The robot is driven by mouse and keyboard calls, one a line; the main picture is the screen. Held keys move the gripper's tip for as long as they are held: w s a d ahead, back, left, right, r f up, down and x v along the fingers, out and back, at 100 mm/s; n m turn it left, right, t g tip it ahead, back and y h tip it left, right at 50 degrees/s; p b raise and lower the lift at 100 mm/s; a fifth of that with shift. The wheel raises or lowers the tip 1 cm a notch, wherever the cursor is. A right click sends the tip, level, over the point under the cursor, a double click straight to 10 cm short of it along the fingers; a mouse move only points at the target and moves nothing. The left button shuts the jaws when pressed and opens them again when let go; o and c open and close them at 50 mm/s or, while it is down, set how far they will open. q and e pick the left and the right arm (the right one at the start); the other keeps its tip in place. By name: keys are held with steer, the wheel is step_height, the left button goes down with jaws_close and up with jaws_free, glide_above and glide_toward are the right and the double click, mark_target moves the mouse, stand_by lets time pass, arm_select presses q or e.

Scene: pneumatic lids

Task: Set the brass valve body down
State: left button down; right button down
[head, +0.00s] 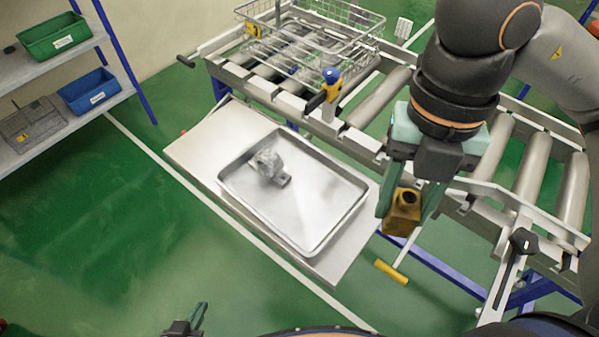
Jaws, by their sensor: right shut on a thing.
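My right gripper (407,208) is shut on the brass valve body (402,222), with one green finger on each side of it. The valve body is a dark gold block with a round opening on top. It is held in front of the roller conveyor, just right of the metal tray (324,238), and looks clear of any surface. My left gripper (193,317) shows only in part at the bottom edge, with a green finger, away from the tray; its opening cannot be made out.
A grey metal fitting (268,166) sits in the tray, which lies on a pale shelf (205,150). A wire basket (310,35) and a blue-knobbed yellow clamp (330,88) are on the conveyor (380,97). The tray's front half is bare.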

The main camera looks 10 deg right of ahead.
steer(key=shift+d+r+m, duration=0.1)
steer(key=shift+d+m, duration=0.05)
steer(key=shift+m, duration=0.25)
steer(key=shift+w, duration=0.3)
steer(key=w+a+f, duration=0.2)
steer(key=w+f, duration=0.1)
steer(key=w+a+f+p, duration=0.1)
steer(key=w+a+f, duration=0.1)
steer(key=w+f, duration=0.1)
steer(key=w+a+f, duration=0.2)
steer(key=w+f, duration=0.1)
steer(key=w, duration=0.2)
steer(key=shift+w+a+f+p, duration=0.15)
steer(key=shift+a+p, duration=0.05)
steer(key=shift+p, duration=0.1)
steer(key=f, duration=0.1)
steer(key=f+p, duration=0.1)
steer(key=f, duration=0.1)
steer(key=shift+w+a+f, duration=0.1)
steer(key=shift+w, duration=0.1)
steer(key=shift+f, duration=0.15)
steer(key=shift+f, duration=0.1)
